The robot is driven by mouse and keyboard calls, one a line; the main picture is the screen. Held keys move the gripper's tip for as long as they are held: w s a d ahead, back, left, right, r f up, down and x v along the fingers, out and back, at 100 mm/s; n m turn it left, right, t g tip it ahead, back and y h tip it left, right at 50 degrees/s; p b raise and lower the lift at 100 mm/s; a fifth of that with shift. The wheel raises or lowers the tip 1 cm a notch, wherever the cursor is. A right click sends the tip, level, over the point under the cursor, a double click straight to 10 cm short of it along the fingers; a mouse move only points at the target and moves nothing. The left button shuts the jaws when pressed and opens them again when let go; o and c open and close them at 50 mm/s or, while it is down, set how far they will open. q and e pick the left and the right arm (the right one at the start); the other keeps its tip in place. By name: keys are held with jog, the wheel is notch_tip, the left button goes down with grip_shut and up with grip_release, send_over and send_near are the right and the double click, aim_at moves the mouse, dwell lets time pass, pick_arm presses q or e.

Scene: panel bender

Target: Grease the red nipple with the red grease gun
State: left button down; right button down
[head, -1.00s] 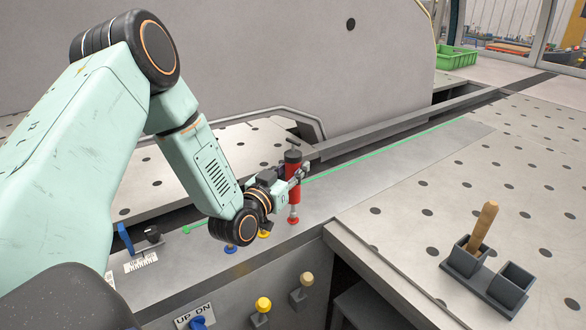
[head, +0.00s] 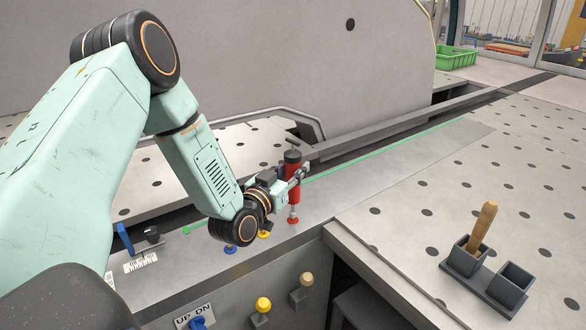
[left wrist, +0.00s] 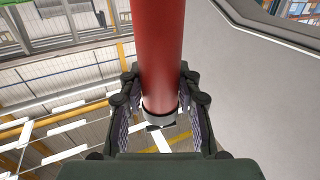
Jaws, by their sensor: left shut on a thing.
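The red grease gun (head: 292,188) has a black top and a grey nozzle at its lower end. It is upright in the head view, and its nozzle tip is at the red nipple (head: 293,221) on the grey ledge. I cannot tell whether tip and nipple are fully seated. My left gripper (head: 299,174) is shut around the gun's body. In the left wrist view the red barrel (left wrist: 157,50) runs between both fingers (left wrist: 158,108). My right gripper is not in view.
A blue nipple (head: 231,249) and a yellow nipple (head: 264,234) sit left of the red one. A dark holder (head: 513,284) with a wooden-handled tool (head: 483,226) stands at right on the perforated table (head: 410,185). Knobs (head: 263,304) are on the front panel.

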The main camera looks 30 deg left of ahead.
aim_at(293, 151)
pick_arm(q)
jog(key=shift+s+f, duration=0.1)
jog(key=shift+f, duration=0.05)
notch_tip(293, 151, up, 2)
jog(key=shift+a+r+p, duration=0.1)
jog(key=shift+r+p, duration=0.05)
jog(key=shift+p, duration=0.95)
notch_tip(293, 151, up, 3)
jog(key=shift+f+p, duration=0.2)
jog(key=shift+p, duration=0.8)
notch_tip(293, 151, up, 2)
jog(key=shift+r+p, duration=0.1)
jog(key=shift+p, duration=0.9)
jog(key=shift+r, duration=0.1)
jog(key=shift+w+f, duration=0.2)
jog(key=shift+f, duration=0.1)
